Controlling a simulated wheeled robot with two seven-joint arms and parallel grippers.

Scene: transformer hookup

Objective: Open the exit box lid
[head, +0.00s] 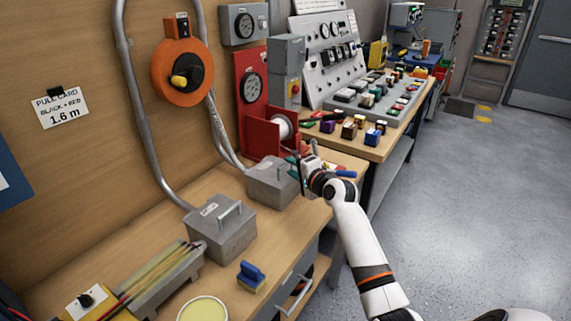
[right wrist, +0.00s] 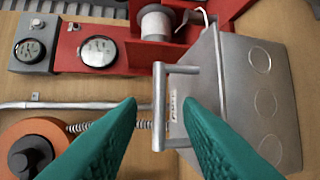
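Two grey metal boxes with handled lids stand on the wooden bench in the head view. The farther box (head: 270,182) is beside the red stand, and the nearer box (head: 221,232) is to its left; both lids look shut. I cannot read which label says exit. My right gripper (head: 304,172) is at the farther box's right side. In the right wrist view, its teal fingers (right wrist: 161,103) are apart, with the farther box's handle (right wrist: 159,108) showing between the tips. Contact cannot be told. The grey box (right wrist: 240,85) shows at right. My left gripper is out of view.
The red stand (head: 252,90) with a gauge and wire spool is close behind the farther box. An orange reel (head: 181,72) and conduits are on the wall. A blue-handled block (head: 251,276) and a yellow round dish (head: 203,308) are at the front. Floor at right is clear.

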